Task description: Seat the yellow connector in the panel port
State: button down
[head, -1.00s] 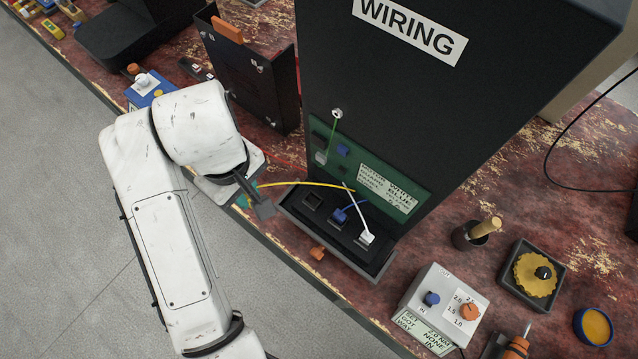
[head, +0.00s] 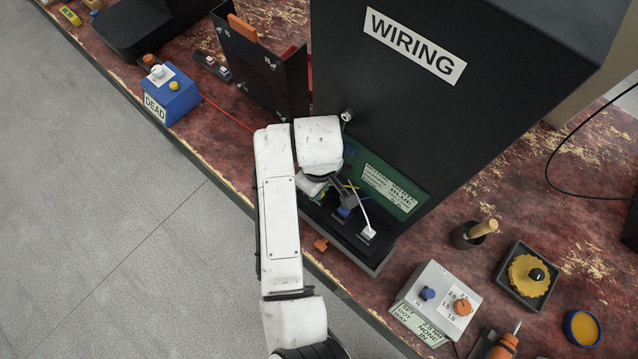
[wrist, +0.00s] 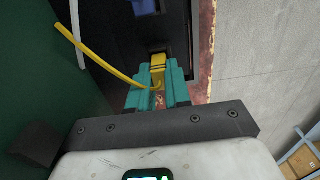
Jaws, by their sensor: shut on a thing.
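The yellow connector (wrist: 158,68) is between the teal fingers of my gripper (wrist: 158,82) in the wrist view, with its yellow wire (wrist: 92,55) bending off to the left. In the head view my gripper (head: 330,192) is over the left end of the black port ledge (head: 375,261) below the WIRING cabinet. My arm hides the left port and the connector there. I cannot tell whether the connector touches the port. A blue connector (head: 344,212) and a white connector (head: 369,233) sit in the ledge to the right; the blue one also shows in the wrist view (wrist: 143,7).
The WIRING cabinet (head: 480,110) stands close behind my gripper, with a green board (head: 408,203) low on its face. The white wire (head: 358,205) arches near my fingers. An orange piece (head: 321,245) lies in front of the ledge. A grey dial box (head: 436,298) stands at right.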

jog(key=shift+f, duration=0.5)
jog(key=c, duration=1.1)
grip_release()
jog(key=shift+f, duration=0.1)
notch_tip(320, 180, up, 12)
jog(key=shift+r+b, duration=0.15)
jog(key=shift+b, duration=0.85)
jog(key=shift+s, duration=0.1)
